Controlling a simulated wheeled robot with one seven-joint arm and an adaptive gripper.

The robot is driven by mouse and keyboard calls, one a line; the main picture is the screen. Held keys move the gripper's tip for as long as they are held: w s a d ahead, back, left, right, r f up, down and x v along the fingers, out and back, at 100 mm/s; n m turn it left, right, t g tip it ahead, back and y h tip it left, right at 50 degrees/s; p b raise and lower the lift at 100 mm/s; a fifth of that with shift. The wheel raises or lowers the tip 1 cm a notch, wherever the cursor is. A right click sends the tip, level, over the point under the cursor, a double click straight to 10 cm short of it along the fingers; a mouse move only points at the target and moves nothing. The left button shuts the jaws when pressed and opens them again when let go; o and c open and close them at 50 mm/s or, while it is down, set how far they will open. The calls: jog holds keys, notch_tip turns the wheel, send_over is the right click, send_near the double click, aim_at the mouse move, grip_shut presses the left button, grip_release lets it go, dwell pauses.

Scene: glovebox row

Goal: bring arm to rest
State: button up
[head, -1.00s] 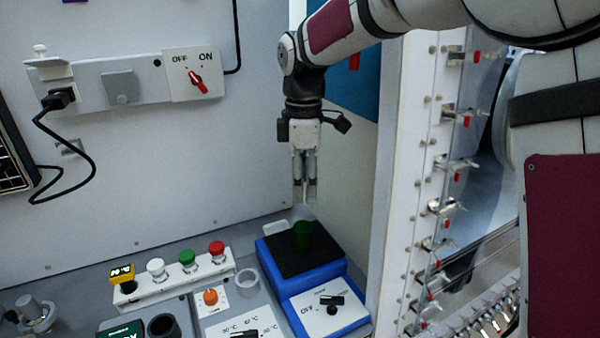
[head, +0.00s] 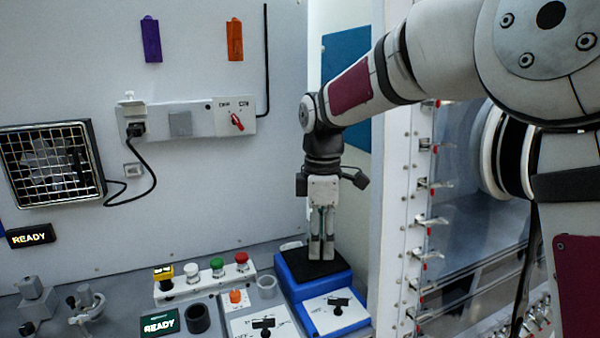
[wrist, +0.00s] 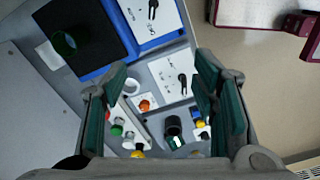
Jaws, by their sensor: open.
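My gripper (head: 321,255) hangs fingers down at the end of my bent arm, in front of the blue unit (head: 350,318) in the head view. Its jaws are open, and nothing is between the fingers in the wrist view (wrist: 160,95). A green cup-like piece (wrist: 64,43) stands on the black pad (wrist: 98,22) of the blue unit, to the upper left and apart from the fingers in the wrist view. In the head view the gripper covers part of the pad, and the green piece cannot be made out.
A strip with yellow, white, green and red buttons (head: 242,262) lies left of the blue unit. A fan grille (head: 52,165) is on the back wall. A white post with several latches (head: 420,220) stands close right.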

jog(key=s+d+r+m+t, duration=0.1)
jog(key=s+d+r+m, duration=0.35)
jog(key=s, duration=0.25)
jog(key=s+d+r+m+t, duration=0.2)
jog(key=s+d+r+m, duration=0.15)
jog(key=s+d, duration=0.2)
jog(key=s+d+f+m+t, duration=0.1)
jog(key=s+d+f+m, duration=0.1)
jog(key=s+m, duration=0.3)
jog(key=s+d+f+m, duration=0.2)
jog(key=s+m, duration=0.3)
jog(key=s, duration=0.4)
jog(key=shift+s+d+f+t, duration=0.3)
jog(key=shift+s+d+t, duration=0.1)
jog(key=shift+d, duration=0.3)
